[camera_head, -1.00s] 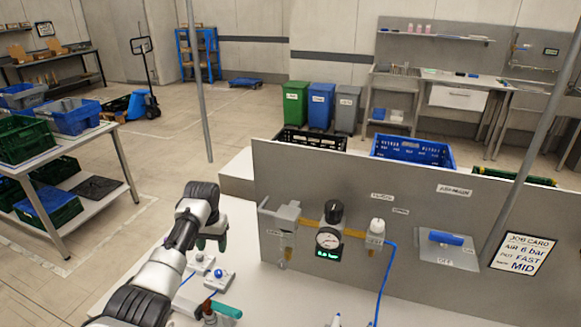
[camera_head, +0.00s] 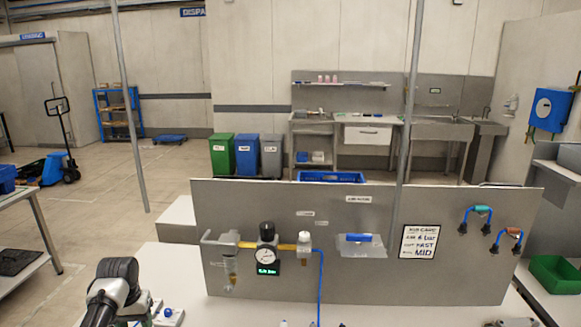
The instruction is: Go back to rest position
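My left arm comes in at the lower left of the head view, and its dark wrist (camera_head: 116,282) hangs over the white worktop. Its fingers are hidden or too small to make out. Behind the worktop stands a grey panel (camera_head: 340,275). On the worktop beside my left arm is a blue-topped knob (camera_head: 168,313).
A green crate (camera_head: 556,274) sits at the right. Green (camera_head: 221,154), blue (camera_head: 246,154) and grey (camera_head: 271,154) bins and a blue crate (camera_head: 331,177) stand behind the panel. A table (camera_head: 25,235) is at the left. Open floor lies between the table and the worktop.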

